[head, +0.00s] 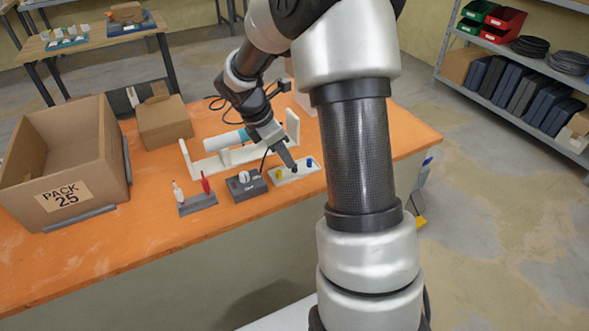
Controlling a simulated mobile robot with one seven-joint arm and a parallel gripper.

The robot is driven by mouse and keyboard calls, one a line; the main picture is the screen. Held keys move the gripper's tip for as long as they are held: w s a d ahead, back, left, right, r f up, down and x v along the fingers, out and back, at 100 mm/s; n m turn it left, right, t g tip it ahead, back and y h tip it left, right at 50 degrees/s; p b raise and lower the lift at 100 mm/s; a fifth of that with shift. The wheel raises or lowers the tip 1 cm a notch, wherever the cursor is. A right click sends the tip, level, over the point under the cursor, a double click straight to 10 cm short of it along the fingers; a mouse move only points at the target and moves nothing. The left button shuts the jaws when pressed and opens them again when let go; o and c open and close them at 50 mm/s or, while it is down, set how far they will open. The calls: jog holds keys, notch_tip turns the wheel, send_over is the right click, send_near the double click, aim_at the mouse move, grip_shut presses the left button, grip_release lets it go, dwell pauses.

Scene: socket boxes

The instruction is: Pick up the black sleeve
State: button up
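A small white tray (304,175) lies on the orange workbench (230,218). It holds a yellow sleeve (279,174) at its left and a blue sleeve (309,162) at its right. My gripper (294,170) points down at the middle of the tray, between the yellow and blue sleeves. The gripper is dark and small here, so I cannot tell whether its fingers are open or shut. I cannot make out a black sleeve apart from the dark fingertips; the middle of the tray is partly covered by them.
A grey block with a white knob (245,183) stands just left of the tray. A grey stand (198,204) holds a red and a white tool. Behind is a white cradle (210,164) with a white-and-teal cylinder.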

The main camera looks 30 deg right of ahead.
aim_at(297, 171)
jog(key=x, duration=0.3)
jog(key=shift+d+f+b, duration=0.2)
jog(key=shift+d+b, duration=0.1)
jog(key=shift+d, duration=0.05)
jog(key=shift+s, duration=0.1)
grip_shut()
